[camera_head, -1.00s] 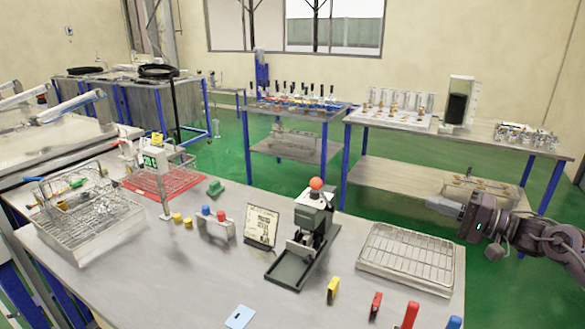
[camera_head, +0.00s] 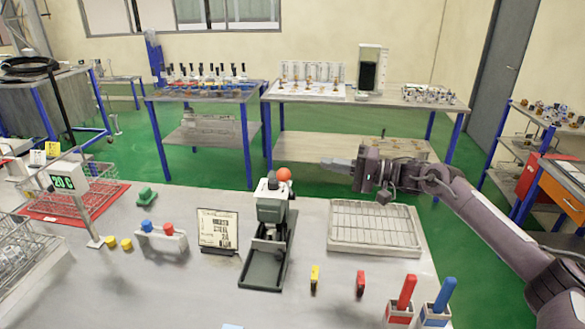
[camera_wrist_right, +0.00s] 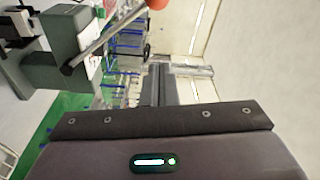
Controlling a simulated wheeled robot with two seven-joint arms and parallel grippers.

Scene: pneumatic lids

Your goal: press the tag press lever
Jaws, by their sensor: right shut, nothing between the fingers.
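The tag press (camera_head: 268,235) is a dark green-grey machine standing on the worktable, in the middle of the head view. Its lever ends in an orange-red ball knob (camera_head: 284,174) at the top. My right gripper (camera_head: 325,162) is shut and empty; its fingers point left toward the knob, with a gap between them in the picture. In the right wrist view the press (camera_wrist_right: 62,50) is at the upper left, with its metal lever rod (camera_wrist_right: 100,40) running up to the knob (camera_wrist_right: 157,4) at the top edge. My left gripper is not in view.
A wire tray (camera_head: 375,228) lies right of the press, below my right arm. A framed label sign (camera_head: 218,230) stands left of it. A yellow tag (camera_head: 314,278), a red tag (camera_head: 360,283) and red and blue handled tools (camera_head: 437,300) are in front. The back tables stand beyond a green floor.

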